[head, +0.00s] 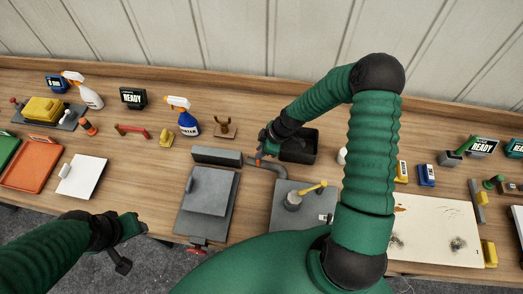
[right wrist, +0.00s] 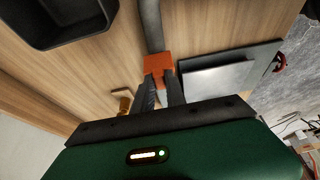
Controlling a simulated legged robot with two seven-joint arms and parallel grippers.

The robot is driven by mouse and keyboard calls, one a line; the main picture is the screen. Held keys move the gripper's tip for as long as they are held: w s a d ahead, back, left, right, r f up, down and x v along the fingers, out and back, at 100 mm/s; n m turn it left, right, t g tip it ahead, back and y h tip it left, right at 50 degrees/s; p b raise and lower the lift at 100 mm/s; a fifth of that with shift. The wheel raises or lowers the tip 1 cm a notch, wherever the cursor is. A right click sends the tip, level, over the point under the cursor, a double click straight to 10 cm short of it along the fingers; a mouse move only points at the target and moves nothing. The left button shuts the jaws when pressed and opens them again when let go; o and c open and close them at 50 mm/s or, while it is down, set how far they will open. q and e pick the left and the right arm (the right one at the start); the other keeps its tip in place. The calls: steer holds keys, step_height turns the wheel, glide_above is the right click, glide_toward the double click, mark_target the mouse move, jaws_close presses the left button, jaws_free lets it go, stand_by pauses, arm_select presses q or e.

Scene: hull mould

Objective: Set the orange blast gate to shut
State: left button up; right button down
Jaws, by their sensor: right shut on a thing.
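The orange blast gate (right wrist: 158,66) shows in the right wrist view at the end of a grey duct (right wrist: 151,25). My right gripper (right wrist: 161,88) is shut on it, its two dark fingers reaching its near edge. In the head view only a small orange bit of the gate (head: 258,156) shows under my right gripper (head: 264,150), beside the grey duct (head: 272,167). The fingers and the arm hide most of the gate there, and its slide position cannot be made out. My left gripper (head: 125,250) is over the table's front edge at lower left, away from the gate; its jaw opening is unclear.
A black bin (head: 300,148) stands just right of my right gripper. A grey block with stacked plates (head: 207,205) lies in front, and a grey plate with a yellow lever (head: 305,193) is to the right. A blue spray bottle (head: 188,122) and a brown bracket (head: 225,130) stand behind left.

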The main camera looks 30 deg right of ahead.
steer(key=c, duration=1.6)
jaws_free()
steer(key=shift+w, duration=0.1)
steer(key=shift+c, duration=0.2)
steer(key=shift+o, duration=1.4)
steer(key=shift+f, duration=0.15)
steer(key=shift+s+a+f, duration=0.1)
steer(key=shift+s+a, duration=0.05)
steer(key=shift+s, duration=0.15)
steer(key=shift+d+r, duration=0.2)
steer(key=shift+r, duration=0.15)
steer(key=b+v, duration=0.2)
steer(key=v, duration=1.4)
steer(key=shift+w+d+r+b, duration=0.2)
steer(key=shift+w+d+b, duration=0.05)
steer(key=shift+w+b, duration=0.1)
